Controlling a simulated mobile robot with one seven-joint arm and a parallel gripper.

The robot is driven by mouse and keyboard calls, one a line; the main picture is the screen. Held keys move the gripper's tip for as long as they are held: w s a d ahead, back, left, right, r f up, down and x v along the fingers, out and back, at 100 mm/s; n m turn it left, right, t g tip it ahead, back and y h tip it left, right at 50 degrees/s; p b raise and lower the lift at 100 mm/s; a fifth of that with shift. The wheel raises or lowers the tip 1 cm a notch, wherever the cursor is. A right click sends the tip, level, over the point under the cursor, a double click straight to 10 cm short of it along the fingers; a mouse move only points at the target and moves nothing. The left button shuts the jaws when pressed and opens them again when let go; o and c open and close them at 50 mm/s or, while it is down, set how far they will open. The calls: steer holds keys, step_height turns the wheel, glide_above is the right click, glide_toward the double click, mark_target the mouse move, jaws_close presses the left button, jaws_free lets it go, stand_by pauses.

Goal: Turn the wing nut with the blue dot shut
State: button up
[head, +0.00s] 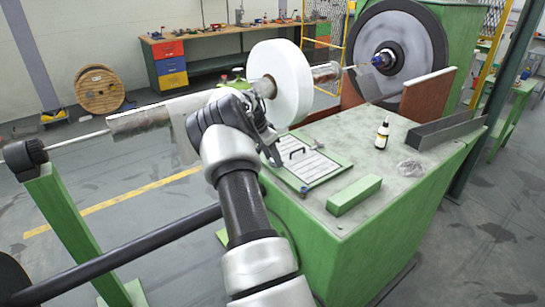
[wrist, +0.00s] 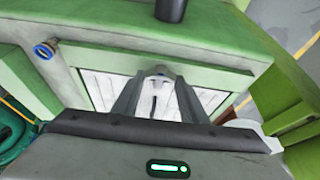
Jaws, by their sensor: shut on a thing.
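My gripper (head: 271,152) is at the left edge of a white panel in a green frame (head: 327,176) on the green machine's top. In the wrist view my gripper (wrist: 158,78) has its two fingers close together around a small pale grey piece, apparently a wing nut (wrist: 158,71), at the panel's edge. The fingers hide most of it, and I cannot see a blue dot on it. A dark handle shows on the panel (head: 298,154). A blue-ringed fitting (wrist: 44,50) sits at the frame's left corner in the wrist view, clear of the fingers.
A dark bottle (head: 382,135), a green block (head: 354,195) and a grey channel (head: 447,131) stand on the machine's top. A large white disc (head: 286,82) on a shaft is behind my gripper. A dark round post (wrist: 170,9) shows beyond the fingers.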

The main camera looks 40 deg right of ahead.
stand_by(0.4)
steer(key=o, duration=1)
steer(key=shift+o, duration=0.2)
steer(key=v, duration=1.7)
steer(key=shift+w+r, duration=0.15)
steer(key=shift+r, duration=0.15)
